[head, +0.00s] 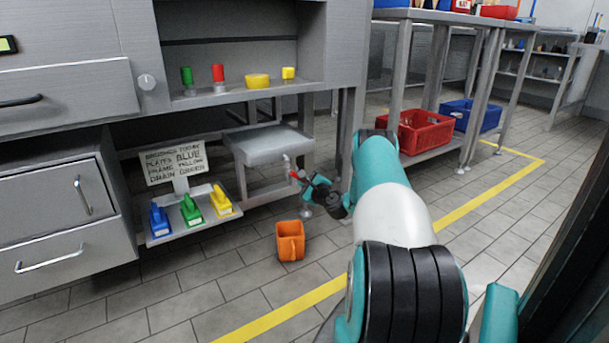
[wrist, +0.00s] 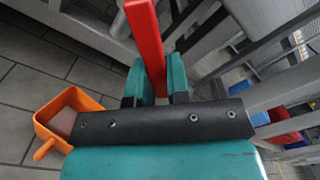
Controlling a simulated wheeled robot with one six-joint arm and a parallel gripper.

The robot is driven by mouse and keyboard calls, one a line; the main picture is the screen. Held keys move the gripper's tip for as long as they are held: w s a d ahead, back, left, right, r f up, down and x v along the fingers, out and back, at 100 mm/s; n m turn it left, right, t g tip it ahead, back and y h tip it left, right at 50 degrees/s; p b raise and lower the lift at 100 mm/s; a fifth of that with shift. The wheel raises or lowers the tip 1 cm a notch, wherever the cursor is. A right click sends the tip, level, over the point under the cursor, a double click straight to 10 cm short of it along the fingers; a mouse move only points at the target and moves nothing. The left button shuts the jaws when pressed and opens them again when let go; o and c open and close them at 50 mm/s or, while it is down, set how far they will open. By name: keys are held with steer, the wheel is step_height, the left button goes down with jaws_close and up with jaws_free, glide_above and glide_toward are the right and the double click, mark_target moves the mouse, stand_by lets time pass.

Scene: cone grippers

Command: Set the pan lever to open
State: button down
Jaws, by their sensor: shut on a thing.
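The red lever (head: 295,174) is at the front right of the grey pan (head: 265,150), below the cabinet shelf. In the wrist view the lever (wrist: 146,38) is a long red bar that rises from between my teal fingers, slightly tilted. My gripper (head: 305,181) reaches it from the right, and its fingers (wrist: 156,82) are shut on the red bar. The lower part of the bar is hidden behind the black palm piece. I cannot tell the lever's marked setting from these views.
An orange bin (head: 290,241) stands on the floor below my gripper. A small tray with blue, green and yellow brushes (head: 191,209) and a handwritten sign (head: 173,162) are at left. Table legs and red (head: 422,131) and blue crates (head: 470,115) are at right.

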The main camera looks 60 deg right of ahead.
steer(key=shift+w+a+f+m+p, duration=0.1)
steer(key=shift+a+f+m+p, duration=0.35)
steer(key=shift+m, duration=0.85)
steer(key=shift+a+f, duration=0.1)
steer(key=shift+f, duration=0.05)
steer(key=c, duration=1.1)
jaws_free()
